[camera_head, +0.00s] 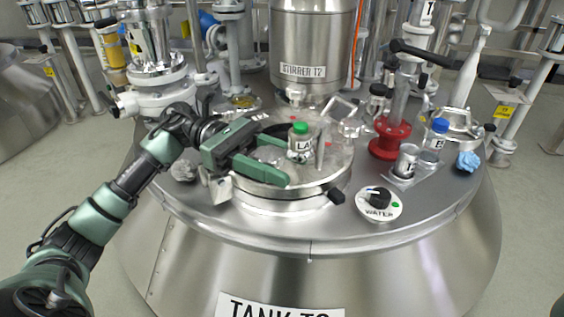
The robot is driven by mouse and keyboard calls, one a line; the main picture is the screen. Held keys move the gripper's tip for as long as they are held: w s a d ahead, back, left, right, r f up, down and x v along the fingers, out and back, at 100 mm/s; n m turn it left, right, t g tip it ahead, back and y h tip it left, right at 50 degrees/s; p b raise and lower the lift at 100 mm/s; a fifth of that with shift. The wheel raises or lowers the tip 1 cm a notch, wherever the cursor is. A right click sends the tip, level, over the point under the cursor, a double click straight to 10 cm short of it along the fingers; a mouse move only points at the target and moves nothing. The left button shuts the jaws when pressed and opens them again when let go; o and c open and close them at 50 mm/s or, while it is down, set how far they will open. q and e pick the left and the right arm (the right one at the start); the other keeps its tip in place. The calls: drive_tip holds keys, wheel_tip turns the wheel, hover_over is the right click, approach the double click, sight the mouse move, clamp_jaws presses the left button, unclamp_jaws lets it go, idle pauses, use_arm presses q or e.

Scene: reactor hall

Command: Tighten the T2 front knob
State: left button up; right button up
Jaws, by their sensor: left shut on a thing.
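Tank T2 (310,241) fills the middle, with a round lidded hatch (290,198) on its top. A small black knob (337,196) sits at the hatch's front right rim, with no gripper at it. A metal clamp fitting (220,188) is at the rim's left, just below my left gripper. My left gripper (268,157), dark green, reaches in from the left over the left half of the hatch. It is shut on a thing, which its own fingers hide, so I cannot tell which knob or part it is. My right gripper is not in view.
A green-capped bottle (301,147) stands on the hatch close to the fingertips. The stirrer column (308,50) rises behind. A black WATER dial (379,198), a red flanged fitting (390,138), a blue-capped bottle (437,133) and a blue crumpled cloth (467,161) are to the right.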

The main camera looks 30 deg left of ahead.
use_arm(q)
drive_tip(key=shift+r, duration=0.3)
drive_tip(key=o, duration=1.4)
drive_tip(key=shift+c, duration=0.2)
drive_tip(key=shift+f, duration=0.15)
drive_tip(key=shift+f+n+t, duration=0.1)
drive_tip(key=shift+n+t, duration=0.2)
